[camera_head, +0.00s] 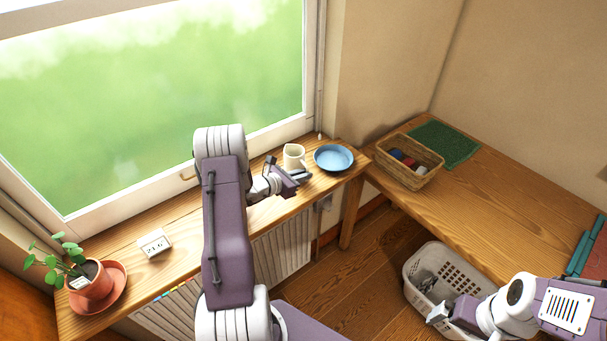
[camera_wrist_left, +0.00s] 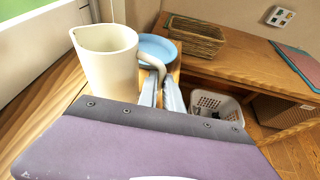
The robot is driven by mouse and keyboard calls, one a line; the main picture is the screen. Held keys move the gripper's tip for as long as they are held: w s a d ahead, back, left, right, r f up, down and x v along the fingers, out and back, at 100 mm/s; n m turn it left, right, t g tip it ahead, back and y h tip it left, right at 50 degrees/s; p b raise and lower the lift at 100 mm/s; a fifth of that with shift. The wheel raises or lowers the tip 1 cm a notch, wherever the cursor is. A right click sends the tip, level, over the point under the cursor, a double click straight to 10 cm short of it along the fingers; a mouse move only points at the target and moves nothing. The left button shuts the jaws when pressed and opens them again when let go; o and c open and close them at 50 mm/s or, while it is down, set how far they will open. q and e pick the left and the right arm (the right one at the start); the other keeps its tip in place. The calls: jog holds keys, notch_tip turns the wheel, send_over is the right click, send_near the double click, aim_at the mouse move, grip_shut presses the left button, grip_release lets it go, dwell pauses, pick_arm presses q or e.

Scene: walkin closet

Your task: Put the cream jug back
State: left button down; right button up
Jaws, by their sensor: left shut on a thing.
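The cream jug (camera_head: 294,156) is upright at the window sill (camera_head: 200,225), just left of a blue dish (camera_head: 333,158). My left gripper (camera_head: 297,175) is at the jug's near side. In the left wrist view the jug (camera_wrist_left: 108,62) is large and close, with its handle running between the two fingers (camera_wrist_left: 162,92), which are shut on it. I cannot tell whether the jug's base touches the sill. The dish (camera_wrist_left: 156,48) shows behind it. My right gripper (camera_head: 440,314) is at the lower right over a white basket; its finger gap is unclear.
A potted plant (camera_head: 92,282) on a saucer and a small white display (camera_head: 154,242) stand on the sill's left part. A wicker basket (camera_head: 405,175) and green mat (camera_head: 443,144) are on the wooden desk (camera_head: 500,205). The white laundry basket (camera_head: 445,262) is on the floor.

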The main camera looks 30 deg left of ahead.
pick_arm(q)
jog(key=c, duration=1.9)
grip_release()
jog(key=shift+d+f, duration=0.1)
jog(key=shift+c, duration=0.2)
jog(key=o, duration=0.4)
